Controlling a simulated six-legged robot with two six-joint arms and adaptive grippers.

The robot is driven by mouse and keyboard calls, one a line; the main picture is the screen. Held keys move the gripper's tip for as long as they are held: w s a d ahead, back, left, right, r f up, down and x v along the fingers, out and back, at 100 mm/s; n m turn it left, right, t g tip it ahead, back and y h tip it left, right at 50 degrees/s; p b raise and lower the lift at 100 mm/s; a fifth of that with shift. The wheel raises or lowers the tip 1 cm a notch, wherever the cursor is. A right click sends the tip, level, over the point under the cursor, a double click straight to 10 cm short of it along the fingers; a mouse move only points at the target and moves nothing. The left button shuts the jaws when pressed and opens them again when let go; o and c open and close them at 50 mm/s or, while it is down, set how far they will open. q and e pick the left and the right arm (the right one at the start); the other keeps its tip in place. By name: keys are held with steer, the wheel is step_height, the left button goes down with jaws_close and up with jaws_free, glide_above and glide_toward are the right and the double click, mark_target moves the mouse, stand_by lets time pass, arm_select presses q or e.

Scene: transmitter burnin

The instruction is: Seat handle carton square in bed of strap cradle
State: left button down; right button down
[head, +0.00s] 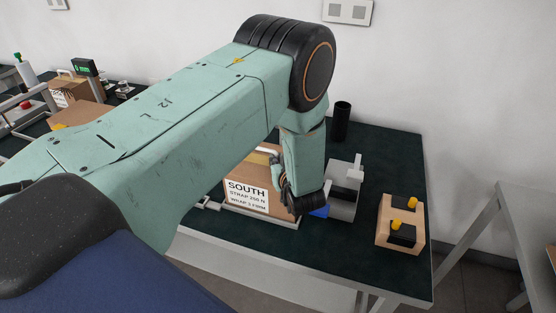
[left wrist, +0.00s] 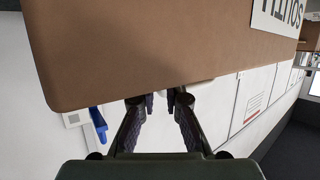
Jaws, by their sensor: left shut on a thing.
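The handle carton (head: 247,196) is a brown box with a white label reading SOUTH, on the dark bench in the head view. Its pale handle (head: 266,150) shows at the top, partly behind my left arm. My left gripper (head: 281,182) is at the carton's right side, shut on the handle; its grip is mostly hidden. In the left wrist view the carton (left wrist: 150,50) fills the top, with the fingers (left wrist: 158,98) at its edge. The strap cradle appears as grey metal (head: 343,202) beside the carton; its bed is hidden, so seating cannot be told. My right gripper is out of view.
A wooden block (head: 386,235) with yellow knobs stands on the right of the bench (head: 300,258). A black cylinder (head: 341,121) stands behind. A blue part (head: 320,211) is close to the gripper. Another carton (head: 88,113) and equipment are at the far left.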

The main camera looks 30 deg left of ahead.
arm_select(q)
steer(key=shift+w, duration=0.15)
steer(key=c, duration=1.4)
jaws_free()
steer(key=shift+r, duration=0.1)
steer(key=shift+o, duration=0.3)
steer(key=shift+s+f, duration=0.3)
steer(key=shift+s+d+r, duration=0.15)
steer(key=shift+d+r, duration=0.05)
steer(key=shift+d, duration=0.15)
steer(key=v, duration=0.6)
steer(key=shift+d+r, duration=0.1)
steer(key=shift+r, duration=0.15)
steer(key=shift+s+d, duration=0.1)
steer(key=shift+s, duration=0.05)
steer(key=shift+s+d, duration=0.1)
